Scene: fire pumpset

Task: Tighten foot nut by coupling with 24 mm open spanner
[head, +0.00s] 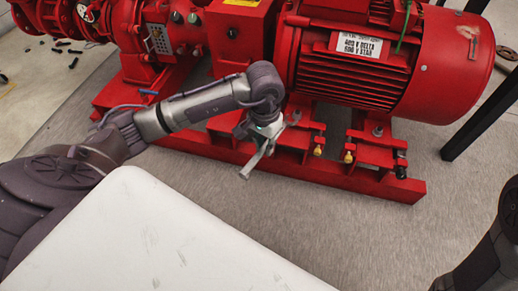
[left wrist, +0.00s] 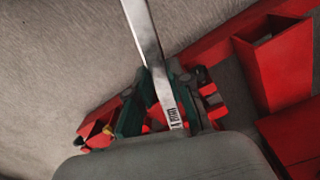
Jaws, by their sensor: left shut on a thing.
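My left gripper (head: 266,131) is shut on a silver spanner (head: 254,163), in front of the red pumpset base. In the left wrist view the spanner (left wrist: 146,40) runs up out of the gripper (left wrist: 158,100), between its two dark green fingers. Its far end is cut off there by the top edge. The red motor (head: 385,60) sits on feet bolted to the base rail (head: 330,178). A foot nut (head: 377,131) shows at the motor's right foot. The foot nearest the coupling is partly hidden behind my left wrist. I cannot see the spanner touching a nut.
A red coupling cover (head: 240,38) stands between pump (head: 140,40) and motor. Small brass-coloured fittings (head: 348,157) stick out along the base. A white tabletop (head: 150,235) fills the lower left. A black table leg (head: 480,125) is at the right. Grey floor in front of the base is clear.

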